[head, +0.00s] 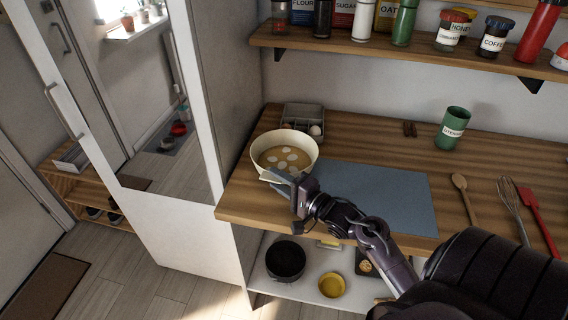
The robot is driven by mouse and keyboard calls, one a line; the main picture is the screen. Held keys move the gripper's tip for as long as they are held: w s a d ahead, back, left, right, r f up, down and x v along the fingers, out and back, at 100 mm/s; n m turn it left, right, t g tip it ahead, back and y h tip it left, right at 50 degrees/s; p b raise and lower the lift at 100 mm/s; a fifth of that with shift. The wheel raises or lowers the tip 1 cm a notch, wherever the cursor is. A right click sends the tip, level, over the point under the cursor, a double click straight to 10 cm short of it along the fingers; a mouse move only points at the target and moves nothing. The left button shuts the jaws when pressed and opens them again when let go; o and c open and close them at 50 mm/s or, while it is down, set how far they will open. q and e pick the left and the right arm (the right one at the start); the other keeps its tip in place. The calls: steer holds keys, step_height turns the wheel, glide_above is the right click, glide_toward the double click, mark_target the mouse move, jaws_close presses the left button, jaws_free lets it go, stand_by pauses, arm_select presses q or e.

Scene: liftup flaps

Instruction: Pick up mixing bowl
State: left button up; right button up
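The mixing bowl (263,140) is cream and round, with a tan mixture and several pale round spots inside. It stands upright at the left end of the wooden counter, in the head view. My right gripper (273,176) is at the bowl's near rim, its fingers pointing left. The fingers overlap the rim in the picture, and I cannot tell whether they grip it or only lie beside it. My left gripper is not in view.
An egg tray (303,113) stands just behind the bowl. A tall mirrored cabinet borders the left.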

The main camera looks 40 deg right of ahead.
mark_target(270, 175)
steer(key=x, duration=0.2)
steer(key=shift+w, duration=0.35)
steer(key=shift+w+a, duration=0.1)
steer(key=shift+w, duration=0.15)
steer(key=shift+s, duration=0.1)
jaws_close()
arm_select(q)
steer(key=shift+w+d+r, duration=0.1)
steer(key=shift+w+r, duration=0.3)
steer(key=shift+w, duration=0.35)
arm_select(e)
steer(key=shift+f, duration=0.1)
